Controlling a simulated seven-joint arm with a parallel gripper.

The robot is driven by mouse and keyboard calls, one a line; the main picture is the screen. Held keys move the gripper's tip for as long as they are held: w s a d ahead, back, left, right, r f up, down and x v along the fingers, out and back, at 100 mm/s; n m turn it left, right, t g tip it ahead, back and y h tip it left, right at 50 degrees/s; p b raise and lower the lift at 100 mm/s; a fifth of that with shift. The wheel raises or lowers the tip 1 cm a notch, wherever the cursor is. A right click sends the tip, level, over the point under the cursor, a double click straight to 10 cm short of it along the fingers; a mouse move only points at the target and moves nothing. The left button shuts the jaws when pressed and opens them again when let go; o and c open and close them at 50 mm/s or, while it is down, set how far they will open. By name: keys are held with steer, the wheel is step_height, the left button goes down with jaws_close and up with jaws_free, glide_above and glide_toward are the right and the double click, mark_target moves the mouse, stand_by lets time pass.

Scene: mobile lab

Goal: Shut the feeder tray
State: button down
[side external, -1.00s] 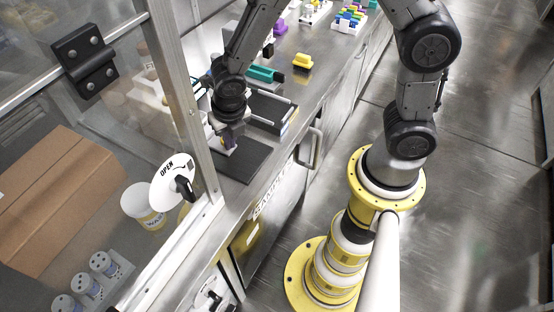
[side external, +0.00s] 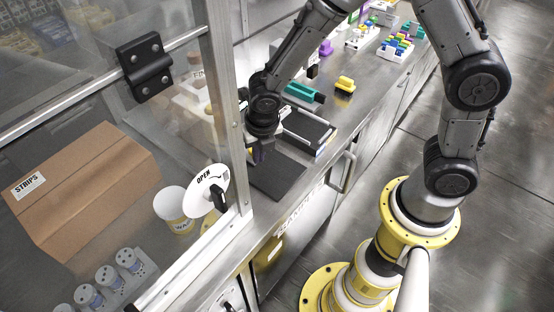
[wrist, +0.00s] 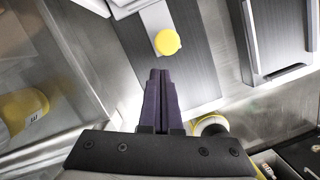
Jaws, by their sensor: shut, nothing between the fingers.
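My gripper (side external: 257,155) is shut and empty, low over the bench beside the glass panel. Its purple fingers (wrist: 160,74) point at a dark grained panel (wrist: 195,70) in the wrist view. A pale strip with a round yellow knob (wrist: 167,42) lies on that panel, just beyond the fingertips and apart from them in the picture. The panel seems to be the flat dark slab (side external: 280,178) beside my gripper in the side view. I cannot tell for sure which part is the feeder tray or how far it is open. My wrist hides part of the slab's far end.
A black-topped unit (side external: 308,128) stands beyond the slab. A framed glass panel (side external: 228,90) with an OPEN disc (side external: 205,182) is close on the left. Behind it are a cardboard box (side external: 85,185) and a yellow-banded tub (side external: 176,212). Coloured blocks lie farther along the bench.

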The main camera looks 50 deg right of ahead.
steer(key=shift+s+a+r, duration=0.1)
steer(key=shift+s+a, duration=0.15)
steer(key=shift+s, duration=0.25)
steer(key=shift+s+a+r, duration=0.1)
steer(key=shift+s+a, duration=0.15)
steer(key=shift+s, duration=0.2)
steer(key=s+d+r+m+t, duration=0.1)
steer(key=d+r+m, duration=0.15)
steer(key=r, duration=0.65)
steer(key=s+d+r+m+t, duration=0.1)
steer(key=s+d+r, duration=0.15)
steer(key=r, duration=0.55)
steer(key=s+d+r+m, duration=0.1)
steer(key=s+d+m, duration=0.2)
steer(key=s+m, duration=0.4)
steer(key=s+d+r+m+t+y, duration=0.1)
steer(key=s+m, duration=0.6)
steer(key=m, duration=1.3)
steer(key=shift+s+d+r, duration=0.4)
steer(key=shift+d+r, duration=0.35)
steer(key=shift+d, duration=0.15)
